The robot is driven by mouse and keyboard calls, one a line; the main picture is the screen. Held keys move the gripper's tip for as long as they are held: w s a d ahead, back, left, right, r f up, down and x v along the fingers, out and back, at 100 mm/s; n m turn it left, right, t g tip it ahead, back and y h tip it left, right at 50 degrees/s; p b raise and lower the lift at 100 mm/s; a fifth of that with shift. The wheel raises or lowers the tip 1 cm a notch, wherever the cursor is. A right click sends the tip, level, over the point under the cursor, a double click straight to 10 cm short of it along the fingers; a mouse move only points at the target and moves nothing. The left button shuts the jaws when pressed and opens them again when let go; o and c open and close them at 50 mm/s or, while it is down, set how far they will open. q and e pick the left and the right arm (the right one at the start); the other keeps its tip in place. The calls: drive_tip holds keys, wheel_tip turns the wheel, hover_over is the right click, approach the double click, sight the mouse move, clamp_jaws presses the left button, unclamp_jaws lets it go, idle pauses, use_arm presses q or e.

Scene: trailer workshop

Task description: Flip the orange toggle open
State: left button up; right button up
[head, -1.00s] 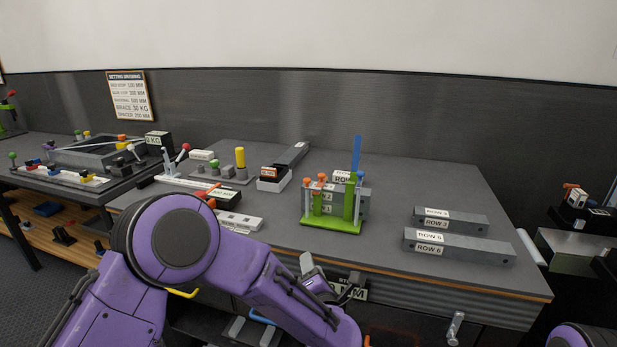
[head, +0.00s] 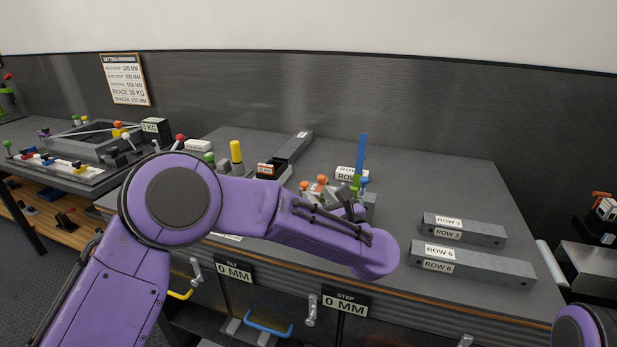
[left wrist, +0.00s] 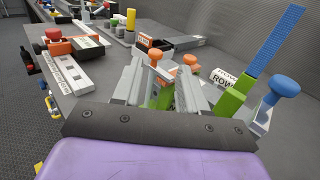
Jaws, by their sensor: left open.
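Two orange knobs (head: 322,181) show on the green stand at the middle of the bench, and they also show in the left wrist view (left wrist: 190,61). Which one is the toggle, and whether it is open, I cannot tell. My left gripper (left wrist: 162,80) is open, with its two grey fingers pointing at the stand. A green part (left wrist: 160,98) shows between the fingers, and the orange knobs show just past their tips. I cannot tell if anything touches. My right gripper is out of view.
A tall blue bar (left wrist: 277,40) and a blue knob (left wrist: 284,85) stand right of the fingers. An orange-red handled fixture (left wrist: 62,45) lies to the left. A yellow post (head: 236,152) stands behind.

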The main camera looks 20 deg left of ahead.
sight(306, 185)
use_arm(q)
drive_tip(key=x, duration=0.2)
drive_tip(key=p+x, duration=0.1)
drive_tip(key=x, duration=0.1)
drive_tip(key=p+x, duration=0.1)
drive_tip(key=x, duration=0.2)
drive_tip(key=shift+s+a, duration=0.2)
drive_tip(key=shift+a, duration=0.1)
drive_tip(key=shift+w+a, duration=0.1)
drive_tip(key=shift+w, duration=0.1)
